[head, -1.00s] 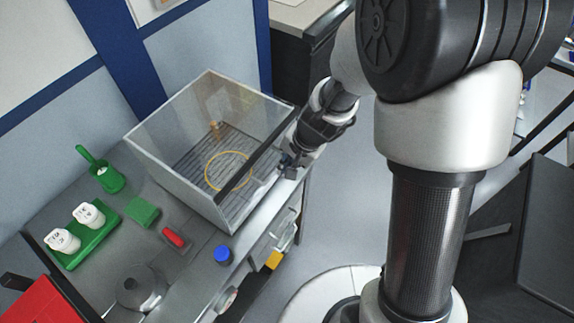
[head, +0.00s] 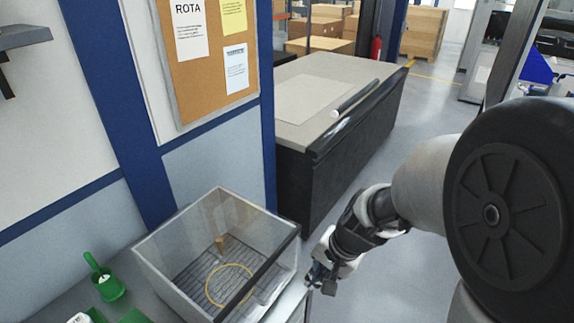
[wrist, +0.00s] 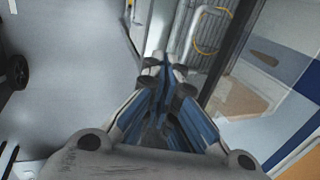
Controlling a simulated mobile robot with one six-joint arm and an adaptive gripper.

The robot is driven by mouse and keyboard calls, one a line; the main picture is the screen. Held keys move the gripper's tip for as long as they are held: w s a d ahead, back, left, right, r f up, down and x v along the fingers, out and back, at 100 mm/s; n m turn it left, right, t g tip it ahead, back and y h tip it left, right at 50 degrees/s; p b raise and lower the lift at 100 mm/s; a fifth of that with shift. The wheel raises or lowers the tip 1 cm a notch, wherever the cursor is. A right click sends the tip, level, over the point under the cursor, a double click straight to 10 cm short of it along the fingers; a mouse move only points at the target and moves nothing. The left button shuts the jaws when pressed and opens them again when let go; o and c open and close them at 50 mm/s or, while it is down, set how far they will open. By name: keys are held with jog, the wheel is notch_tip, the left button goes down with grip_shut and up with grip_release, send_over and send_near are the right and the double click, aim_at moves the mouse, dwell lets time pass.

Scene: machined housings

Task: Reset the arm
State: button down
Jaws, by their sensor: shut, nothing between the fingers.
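My gripper (head: 320,277) is at the end of my arm, just right of the clear-walled box (head: 168,282) in the head view. In the wrist view my gripper (wrist: 165,68) shows its fingers together with nothing between them. The box stands on the bench and has a dark ribbed floor. A yellow ring (head: 208,291) and a small tan peg-like piece (head: 221,244) are inside it. The ring also shows in part in the wrist view (wrist: 197,45). The gripper appears outside the box, apart from the ring.
A pinboard (head: 205,95) hangs on the wall. Open floor (head: 400,270) lies right of the gripper.

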jog(key=s+d+n+t+h+b, duration=0.1)
jog(key=s+d+n+b, duration=0.1)
jog(key=s+b, duration=0.5)
jog(key=s+d+n+t+h+b, duration=0.1)
jog(key=s+d+n+h+b, duration=0.1)
jog(key=s+n+b, duration=0.3)
jog(key=shift+s+d+n+b, duration=0.3)
jog(key=shift+s+d+b, duration=0.3)
jog(key=shift+s+b, duration=1.5)
jog(key=shift+s+p, duration=0.4)
